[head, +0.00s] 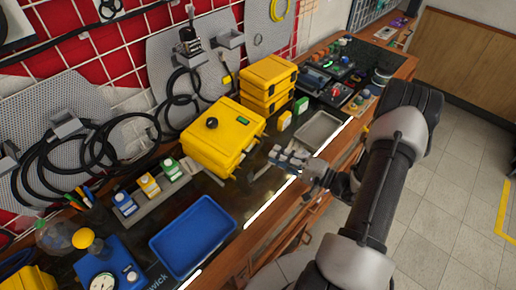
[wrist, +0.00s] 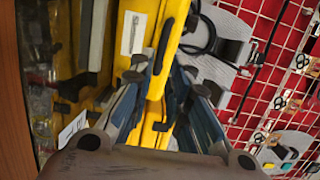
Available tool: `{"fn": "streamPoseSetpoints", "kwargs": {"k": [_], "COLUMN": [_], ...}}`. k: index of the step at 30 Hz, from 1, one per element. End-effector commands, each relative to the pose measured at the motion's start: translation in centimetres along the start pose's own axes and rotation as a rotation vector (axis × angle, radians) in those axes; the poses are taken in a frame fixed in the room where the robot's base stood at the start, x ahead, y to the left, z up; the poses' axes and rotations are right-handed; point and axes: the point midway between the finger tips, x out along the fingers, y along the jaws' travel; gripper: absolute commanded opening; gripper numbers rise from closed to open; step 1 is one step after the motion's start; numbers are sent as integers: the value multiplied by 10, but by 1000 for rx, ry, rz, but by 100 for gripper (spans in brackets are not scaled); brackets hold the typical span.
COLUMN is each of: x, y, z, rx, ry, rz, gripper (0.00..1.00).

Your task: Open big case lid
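The big yellow case (head: 222,132) stands on the bench in the head view, its lid down, with a round black knob on top. Dark latches show on its front side. My gripper (head: 283,157) is to the right of the case, in front of it and apart from it, pointing at its front side. In the wrist view, the two fingers of my gripper (wrist: 165,78) are spread, with yellow case surface (wrist: 148,28) and dark latch parts showing between and beyond them. I see nothing held. Whether a fingertip touches the case I cannot tell.
Two smaller yellow cases (head: 268,83) are stacked behind the big case. A blue tray (head: 193,237) lies in front left, a grey tray (head: 318,131) to the right. Small coloured devices (head: 149,185) stand left of the case. Black hoses hang on the wall panel.

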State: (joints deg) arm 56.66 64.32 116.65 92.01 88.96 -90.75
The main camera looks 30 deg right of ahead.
Motion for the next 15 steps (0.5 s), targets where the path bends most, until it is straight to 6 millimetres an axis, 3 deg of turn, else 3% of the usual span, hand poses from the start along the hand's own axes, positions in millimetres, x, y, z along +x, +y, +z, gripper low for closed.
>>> {"fn": "streamPoseSetpoints", "kwargs": {"k": [6,15], "x": [47,77], "y": [1,0], "z": [1,0], "rx": [-1,-1], "ry": [-5,-1], "rz": [0,0], "gripper": [17,17]}}
